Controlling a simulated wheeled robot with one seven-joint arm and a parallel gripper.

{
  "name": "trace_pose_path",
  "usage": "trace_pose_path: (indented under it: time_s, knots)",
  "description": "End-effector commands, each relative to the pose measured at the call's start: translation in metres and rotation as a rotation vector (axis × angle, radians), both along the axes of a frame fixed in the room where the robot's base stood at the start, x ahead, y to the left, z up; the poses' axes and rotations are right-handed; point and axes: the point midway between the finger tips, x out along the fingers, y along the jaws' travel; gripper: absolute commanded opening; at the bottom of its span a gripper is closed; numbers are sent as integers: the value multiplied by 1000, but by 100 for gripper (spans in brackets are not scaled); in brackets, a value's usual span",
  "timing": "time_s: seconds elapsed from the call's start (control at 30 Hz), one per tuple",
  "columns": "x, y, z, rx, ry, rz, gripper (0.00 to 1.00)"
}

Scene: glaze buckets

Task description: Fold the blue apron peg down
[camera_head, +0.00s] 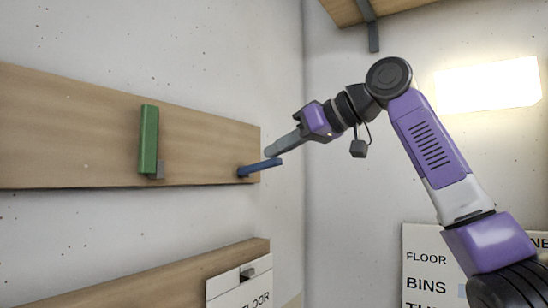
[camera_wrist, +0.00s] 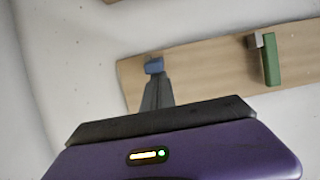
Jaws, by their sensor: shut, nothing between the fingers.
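The blue peg (camera_head: 260,167) sticks out from the right end of a wooden board (camera_head: 80,125) on the wall, roughly level with a slight upward tilt. My gripper (camera_head: 270,152) is shut and empty, its fingertips just above the outer part of the blue peg. I cannot tell whether they touch it. In the wrist view the blue peg (camera_wrist: 154,65) shows just beyond the tips of my gripper (camera_wrist: 157,78), which hide part of it. A green peg (camera_head: 149,140) stands upright against the same board, on a grey bracket; it also shows in the wrist view (camera_wrist: 271,60).
A lower wooden board (camera_head: 190,278) carries a white sign reading FLOOR (camera_head: 240,290). Another sign (camera_head: 430,265) hangs on the right wall. A shelf with a grey bracket (camera_head: 373,36) is above. Space below the blue peg looks clear down to the lower board.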

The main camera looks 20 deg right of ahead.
Motion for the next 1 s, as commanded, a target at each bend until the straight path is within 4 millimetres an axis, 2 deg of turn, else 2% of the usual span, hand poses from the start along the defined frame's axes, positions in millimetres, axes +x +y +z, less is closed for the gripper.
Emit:
trace_pose_path:
  time_s: [0.47, 1.0]
  knots:
    - [-2, -2, -3, -3, 3, -1, 0]
    - [-1, -2, 14, -1, 3, -1, 0]
